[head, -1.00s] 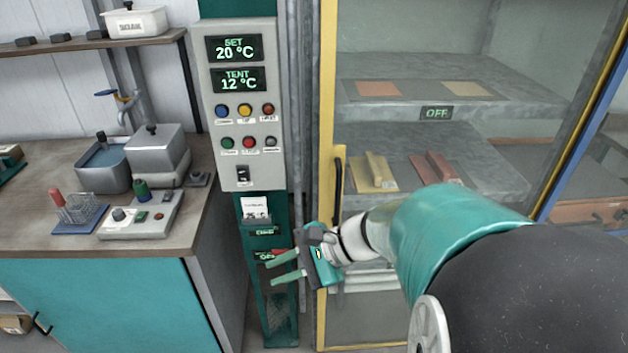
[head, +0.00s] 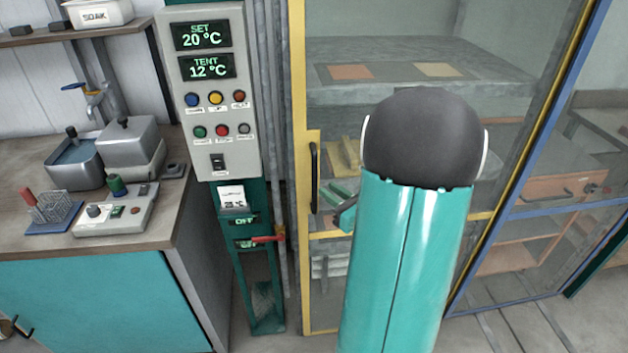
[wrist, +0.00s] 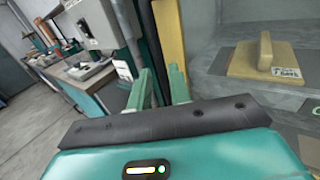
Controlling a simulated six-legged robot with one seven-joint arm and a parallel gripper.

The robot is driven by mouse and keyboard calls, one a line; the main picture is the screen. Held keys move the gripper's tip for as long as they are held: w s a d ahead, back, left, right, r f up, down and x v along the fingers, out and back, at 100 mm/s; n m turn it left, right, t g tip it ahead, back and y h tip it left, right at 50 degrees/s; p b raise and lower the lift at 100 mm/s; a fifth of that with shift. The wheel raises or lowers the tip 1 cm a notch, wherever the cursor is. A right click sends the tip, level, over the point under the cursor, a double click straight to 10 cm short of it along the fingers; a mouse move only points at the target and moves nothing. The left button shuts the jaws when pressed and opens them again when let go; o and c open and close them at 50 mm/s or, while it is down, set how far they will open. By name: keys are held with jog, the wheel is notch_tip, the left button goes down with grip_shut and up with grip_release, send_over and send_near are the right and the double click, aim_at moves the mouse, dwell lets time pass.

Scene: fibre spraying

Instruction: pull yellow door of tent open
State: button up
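The tent's yellow-framed door (head: 304,240) stands at the centre of the head view and looks shut. A black upright bar handle (head: 314,175) is on its left yellow post. The yellow post (wrist: 170,35) also shows in the wrist view, just beyond my fingertips. My gripper (head: 337,194) is just right of the handle, its green fingers pointing left; my arm hides its rear part. In the wrist view my gripper (wrist: 160,80) has its two fingers apart with a gap between them. I cannot tell whether either finger touches the handle.
A grey control panel (head: 212,100) on a green post stands left of the door, with a red-handled valve (head: 268,239) below. A workbench (head: 110,230) with lab gear is further left. A blue-framed panel (head: 530,210) is at right. Trowels lie on shelves behind the glass.

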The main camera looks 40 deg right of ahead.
jog(key=w, duration=0.6)
jog(key=shift+w, duration=0.35)
grip_shut()
